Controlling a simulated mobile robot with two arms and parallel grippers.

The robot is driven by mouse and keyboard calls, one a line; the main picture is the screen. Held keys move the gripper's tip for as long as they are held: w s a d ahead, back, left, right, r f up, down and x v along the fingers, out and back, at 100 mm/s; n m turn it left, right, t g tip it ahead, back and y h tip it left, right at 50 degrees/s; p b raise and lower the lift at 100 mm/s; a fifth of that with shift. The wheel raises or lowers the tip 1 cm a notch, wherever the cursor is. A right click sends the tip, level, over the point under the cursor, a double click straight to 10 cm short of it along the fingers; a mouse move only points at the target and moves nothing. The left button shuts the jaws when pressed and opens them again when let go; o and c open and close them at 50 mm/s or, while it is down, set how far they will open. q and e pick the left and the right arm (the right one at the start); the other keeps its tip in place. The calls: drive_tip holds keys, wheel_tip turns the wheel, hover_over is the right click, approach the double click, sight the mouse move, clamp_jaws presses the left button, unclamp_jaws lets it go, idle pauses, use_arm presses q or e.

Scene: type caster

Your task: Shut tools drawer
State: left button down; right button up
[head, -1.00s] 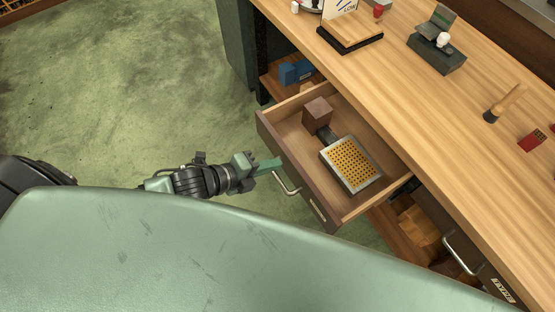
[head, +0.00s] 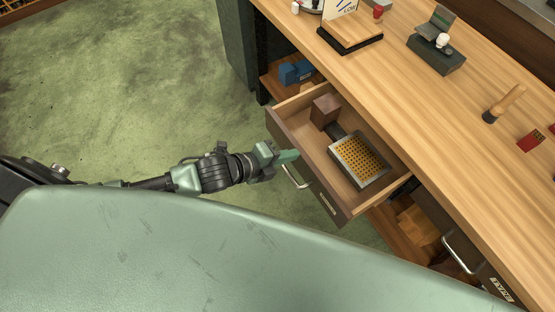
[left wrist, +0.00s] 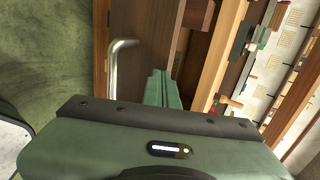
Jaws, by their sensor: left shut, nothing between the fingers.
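The tools drawer (head: 318,180) stands pulled out from under the wooden workbench, its brown front facing my left arm. A silver bar handle (head: 296,178) is on that front; the handle also shows in the left wrist view (left wrist: 115,75). Inside lie a brown block (head: 325,110) and a grey tray-like tool with a yellow dotted face (head: 359,157). My left gripper (head: 290,156) is shut and empty, its fingertips at the drawer front, just above the handle and not around it. In the left wrist view the closed fingers (left wrist: 162,88) point at the front panel. My right gripper is not in view.
The workbench top (head: 420,120) holds a dark box (head: 437,54), a mallet-like tool (head: 503,103) and a red block (head: 531,140). Another drawer with a handle (head: 461,255) is closed at the lower right. Green floor (head: 130,90) is open at left.

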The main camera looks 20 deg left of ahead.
use_arm(q)
drive_tip(key=w+d, duration=0.4)
drive_tip(key=w, duration=0.1)
drive_tip(key=w+d, duration=0.4)
drive_tip(key=w, duration=0.1)
drive_tip(key=w+d+b, duration=0.1)
drive_tip(key=w+d, duration=0.3)
drive_tip(key=w, duration=0.1)
drive_tip(key=shift+w+d, duration=0.15)
drive_tip(key=shift+w, duration=0.25)
drive_tip(key=shift+s+f, duration=0.1)
